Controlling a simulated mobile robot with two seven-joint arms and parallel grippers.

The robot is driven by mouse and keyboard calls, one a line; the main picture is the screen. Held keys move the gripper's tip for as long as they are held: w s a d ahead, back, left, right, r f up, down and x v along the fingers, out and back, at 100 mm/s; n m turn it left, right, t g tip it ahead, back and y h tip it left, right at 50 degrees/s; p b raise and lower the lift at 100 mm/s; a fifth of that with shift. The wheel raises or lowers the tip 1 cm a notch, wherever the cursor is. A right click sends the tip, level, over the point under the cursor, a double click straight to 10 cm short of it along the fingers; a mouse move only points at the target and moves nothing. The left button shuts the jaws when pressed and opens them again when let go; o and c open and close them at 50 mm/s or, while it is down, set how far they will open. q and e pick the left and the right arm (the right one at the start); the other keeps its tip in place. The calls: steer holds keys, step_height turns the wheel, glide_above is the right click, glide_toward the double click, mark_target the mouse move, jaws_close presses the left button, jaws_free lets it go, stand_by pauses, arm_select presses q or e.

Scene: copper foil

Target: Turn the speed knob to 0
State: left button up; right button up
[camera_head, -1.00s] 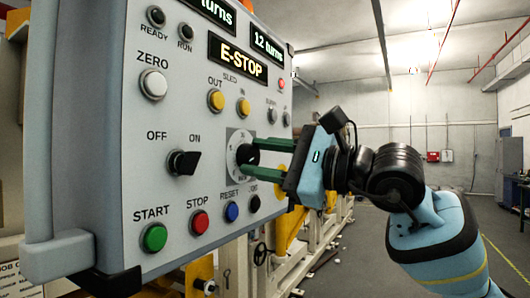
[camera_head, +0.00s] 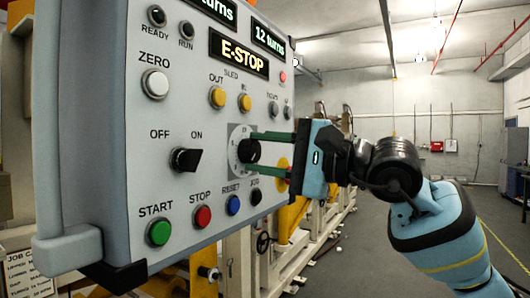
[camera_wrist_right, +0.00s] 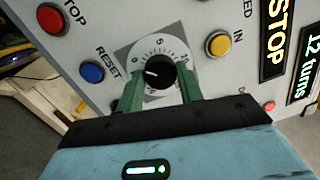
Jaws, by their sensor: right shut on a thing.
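The speed knob (camera_head: 249,151) is a round black knob on a white numbered dial at the lower right of the grey control panel (camera_head: 100,120). My right gripper (camera_head: 254,153) reaches in from the right with its green fingers shut on the knob, one above and one below it in the head view. In the right wrist view the knob (camera_wrist_right: 160,73) sits between the fingertips of the right gripper (camera_wrist_right: 160,82). Its white pointer line points left there, with the 5 at the dial's top; the number it meets is hard to read. My left gripper is not in view.
Close to the knob are the blue RESET button (camera_head: 233,205), the black JOG button (camera_head: 255,197) and the yellow IN button (camera_head: 245,102). The black OFF/ON switch (camera_head: 186,160) is left of it. An E-STOP display (camera_head: 239,53) is above. Open floor lies right.

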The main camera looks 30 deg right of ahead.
steer(key=o, duration=1)
steer(key=shift+s+d+f, duration=0.2)
steer(key=shift+s+d, duration=0.2)
steer(key=shift+s, duration=0.05)
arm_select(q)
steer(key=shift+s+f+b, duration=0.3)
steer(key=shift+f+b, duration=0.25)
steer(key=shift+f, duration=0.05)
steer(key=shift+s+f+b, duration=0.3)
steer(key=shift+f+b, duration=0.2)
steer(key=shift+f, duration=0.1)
arm_select(e)
steer(key=v, duration=0.6)
steer(key=shift+s+d, duration=0.1)
steer(key=shift+s, duration=0.25)
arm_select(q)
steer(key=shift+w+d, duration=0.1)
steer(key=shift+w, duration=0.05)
